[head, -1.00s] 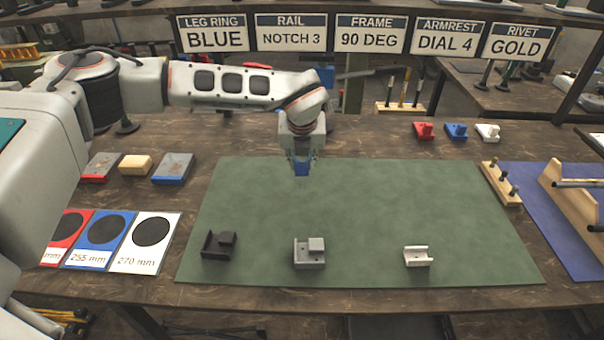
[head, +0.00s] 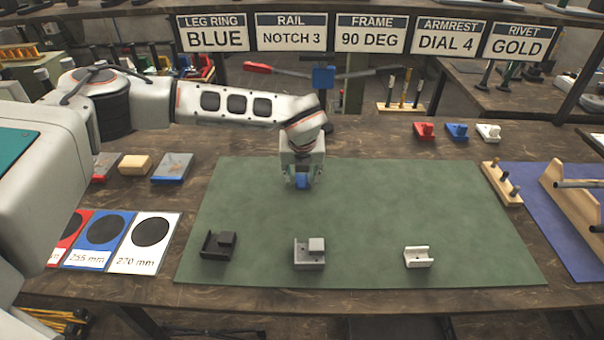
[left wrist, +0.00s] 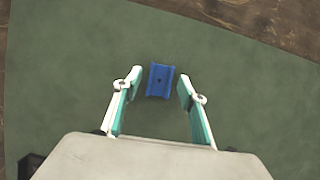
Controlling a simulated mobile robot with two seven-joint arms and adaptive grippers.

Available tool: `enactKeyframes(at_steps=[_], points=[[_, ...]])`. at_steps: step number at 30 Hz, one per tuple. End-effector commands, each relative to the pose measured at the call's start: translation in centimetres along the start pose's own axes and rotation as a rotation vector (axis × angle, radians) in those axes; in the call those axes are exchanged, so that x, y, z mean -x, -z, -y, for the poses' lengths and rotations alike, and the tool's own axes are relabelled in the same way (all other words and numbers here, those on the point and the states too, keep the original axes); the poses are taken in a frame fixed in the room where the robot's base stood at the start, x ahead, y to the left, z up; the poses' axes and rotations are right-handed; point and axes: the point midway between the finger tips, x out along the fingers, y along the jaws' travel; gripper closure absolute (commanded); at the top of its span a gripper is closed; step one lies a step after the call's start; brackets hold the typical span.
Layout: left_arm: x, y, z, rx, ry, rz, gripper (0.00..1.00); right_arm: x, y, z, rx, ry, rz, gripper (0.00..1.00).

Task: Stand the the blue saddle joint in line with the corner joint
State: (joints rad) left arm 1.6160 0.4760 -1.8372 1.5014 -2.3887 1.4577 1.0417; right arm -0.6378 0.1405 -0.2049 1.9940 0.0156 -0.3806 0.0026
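The blue saddle joint (head: 303,181) is on the green mat, below my left gripper (head: 302,180) in the head view. In the left wrist view the joint (left wrist: 160,81) shows as a blue channel with a dark hole. It lies between the two open fingertips (left wrist: 159,84), with a gap on each side. Nearer the mat's front edge stand a dark joint (head: 218,246), a grey joint with a raised block (head: 310,254) and a white saddle-shaped joint (head: 418,257). The blue joint is roughly behind the grey one. No label tells which is the corner joint. My right gripper is out of view.
A wooden peg rack (head: 501,184) stands at the mat's right edge. Small red, blue and white parts (head: 457,131) sit at the back right. The mat's middle right is clear.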

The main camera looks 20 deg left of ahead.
Motion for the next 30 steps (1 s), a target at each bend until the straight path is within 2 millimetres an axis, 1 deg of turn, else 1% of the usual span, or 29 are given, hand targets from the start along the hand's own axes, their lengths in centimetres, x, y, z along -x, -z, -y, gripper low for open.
enactKeyframes(at_steps=[7,11,14,21,24,27,30], points=[[0.2,-0.1,0.0,0.000,0.000,0.001,0.59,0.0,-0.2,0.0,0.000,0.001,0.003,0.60],[1.2,-0.2,0.1,-0.001,0.002,0.002,0.59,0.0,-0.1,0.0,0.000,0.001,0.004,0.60],[3.0,-0.3,0.1,-0.001,0.003,0.004,0.59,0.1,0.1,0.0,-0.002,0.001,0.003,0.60],[8.0,-0.3,0.0,-0.001,0.002,0.003,0.59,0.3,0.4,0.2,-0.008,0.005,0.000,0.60],[9.7,-0.2,0.1,-0.001,0.002,0.002,0.59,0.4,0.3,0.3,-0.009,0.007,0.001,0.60],[11.0,-0.2,0.0,-0.001,0.002,0.002,0.59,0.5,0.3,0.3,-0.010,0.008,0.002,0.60],[11.8,-0.2,0.0,-0.001,0.001,0.002,0.59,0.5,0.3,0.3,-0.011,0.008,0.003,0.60]])
